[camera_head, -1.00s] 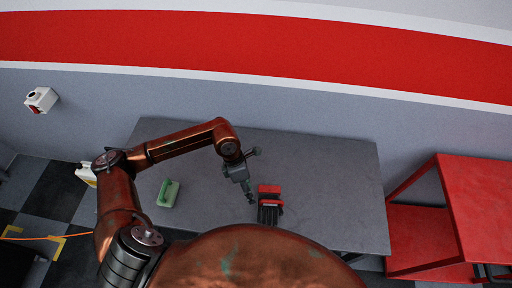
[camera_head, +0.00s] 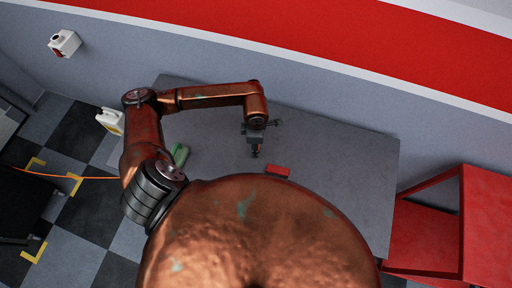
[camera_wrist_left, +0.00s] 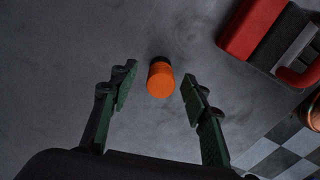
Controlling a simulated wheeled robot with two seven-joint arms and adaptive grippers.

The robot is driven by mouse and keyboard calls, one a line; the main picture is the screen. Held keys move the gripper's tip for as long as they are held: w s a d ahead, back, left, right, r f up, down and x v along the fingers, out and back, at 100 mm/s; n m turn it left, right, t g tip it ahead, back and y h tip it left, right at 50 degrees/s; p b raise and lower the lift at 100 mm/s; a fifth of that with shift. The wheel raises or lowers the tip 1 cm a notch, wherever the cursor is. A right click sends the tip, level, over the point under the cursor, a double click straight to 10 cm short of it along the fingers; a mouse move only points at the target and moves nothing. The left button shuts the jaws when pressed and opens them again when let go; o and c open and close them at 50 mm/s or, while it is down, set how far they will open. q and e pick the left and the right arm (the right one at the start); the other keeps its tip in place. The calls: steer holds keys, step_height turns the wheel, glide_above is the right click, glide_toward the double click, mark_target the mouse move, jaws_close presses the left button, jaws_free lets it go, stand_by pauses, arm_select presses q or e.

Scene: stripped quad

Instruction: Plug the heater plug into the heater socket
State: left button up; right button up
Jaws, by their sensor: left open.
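A short orange cylinder with a black end (camera_wrist_left: 160,80) is on the grey table top, between and beyond my left fingertips in the wrist view. It may be the heater plug, but I cannot tell. My left gripper (camera_wrist_left: 157,88) is open, with dark green fingers on both sides of the cylinder and no visible contact. In the head view, my left gripper (camera_head: 255,153) points down over the table, and the cylinder cannot be made out. A white wall box (camera_head: 65,43) with a dark round face and red patch is at upper left; I cannot tell if it is the heater socket. My right gripper is not in view.
A red block (camera_head: 278,171) is on the table (camera_head: 345,165), right of my left gripper; its black and grey parts show in the wrist view. A green item (camera_head: 180,155) lies at the table's left. A red stand (camera_head: 432,225) is at right. An orange cable (camera_head: 75,177) crosses the floor.

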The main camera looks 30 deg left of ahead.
arm_select(q)
steer(key=shift+f, duration=0.55)
jaws_close()
